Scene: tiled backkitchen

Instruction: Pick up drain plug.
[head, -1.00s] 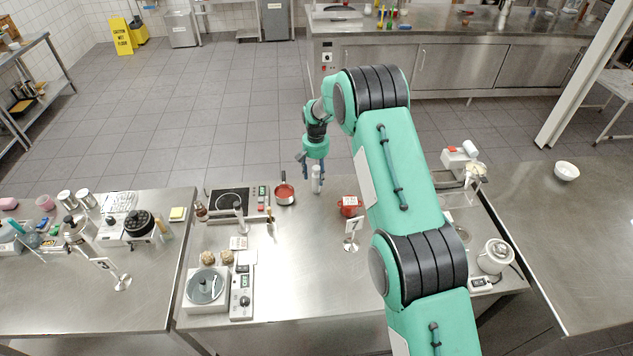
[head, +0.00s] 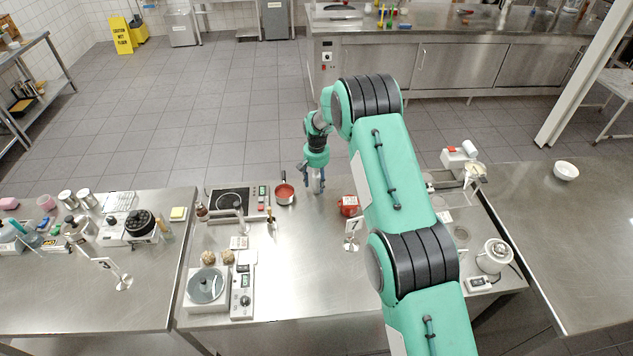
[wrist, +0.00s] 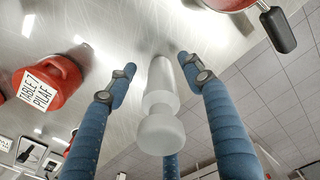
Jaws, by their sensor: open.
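The drain plug appears to be the pale, whitish upright piece (head: 316,185) near the far edge of the middle steel table. In the wrist view it is a translucent cylinder with a narrower neck and a rounded knob (wrist: 161,110). My gripper (head: 316,188) is open and lowered around it, with blue fingers on either side. In the wrist view the fingers (wrist: 158,82) stand spread to the left and right of the plug, with visible gaps. A third finger shows partly behind the knob. The knob hides part of the plug's body.
A red pan with a dark handle (head: 285,194) stands left of the gripper. A hot plate (head: 231,202) and a number stand (head: 352,234) are nearby. The table front centre is clear.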

